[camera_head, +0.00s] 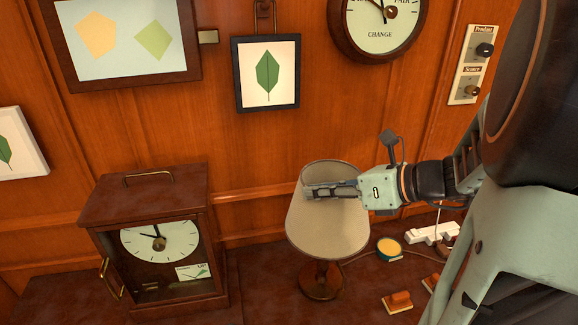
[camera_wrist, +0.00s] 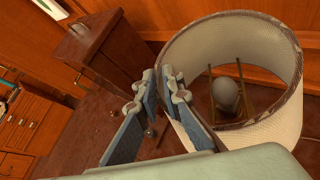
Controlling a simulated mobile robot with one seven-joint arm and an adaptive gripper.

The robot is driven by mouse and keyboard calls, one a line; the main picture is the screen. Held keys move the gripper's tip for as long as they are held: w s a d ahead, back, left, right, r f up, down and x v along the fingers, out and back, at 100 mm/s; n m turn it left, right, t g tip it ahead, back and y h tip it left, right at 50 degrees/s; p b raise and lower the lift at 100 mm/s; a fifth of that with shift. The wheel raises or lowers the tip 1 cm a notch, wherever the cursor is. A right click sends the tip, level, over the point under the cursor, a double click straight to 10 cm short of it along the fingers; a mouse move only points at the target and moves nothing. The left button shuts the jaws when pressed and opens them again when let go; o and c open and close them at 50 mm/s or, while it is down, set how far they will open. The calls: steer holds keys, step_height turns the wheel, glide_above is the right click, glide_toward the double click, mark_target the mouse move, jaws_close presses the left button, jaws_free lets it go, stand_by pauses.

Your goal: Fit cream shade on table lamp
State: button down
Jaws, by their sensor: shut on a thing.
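The cream shade (camera_head: 327,226) is upright over the table lamp, with the dark wooden lamp base (camera_head: 321,284) showing below it. My gripper (camera_head: 318,190) is at the shade's upper rim, its fingers shut on the shade wall. In the wrist view my gripper (camera_wrist: 160,88) has one finger outside the shade (camera_wrist: 289,118) and one against its inner side. The bulb (camera_wrist: 226,94) stands inside the shade between two thin brass-coloured rods. I cannot tell whether the shade rests on the lamp's support or hangs from my fingers.
A wooden cased clock (camera_head: 145,250) stands left of the lamp. A small yellow-topped round tin (camera_head: 389,249), orange-handled stamps (camera_head: 399,302) and a white power strip (camera_head: 433,234) lie to the right. A framed leaf picture (camera_head: 267,75) hangs on the panelled wall behind.

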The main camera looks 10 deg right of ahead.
steer(key=shift+f+b, duration=0.7)
steer(key=shift+f, duration=0.4)
steer(key=c, duration=2)
jaws_free()
steer(key=shift+r, duration=0.1)
steer(key=v, duration=1.2)
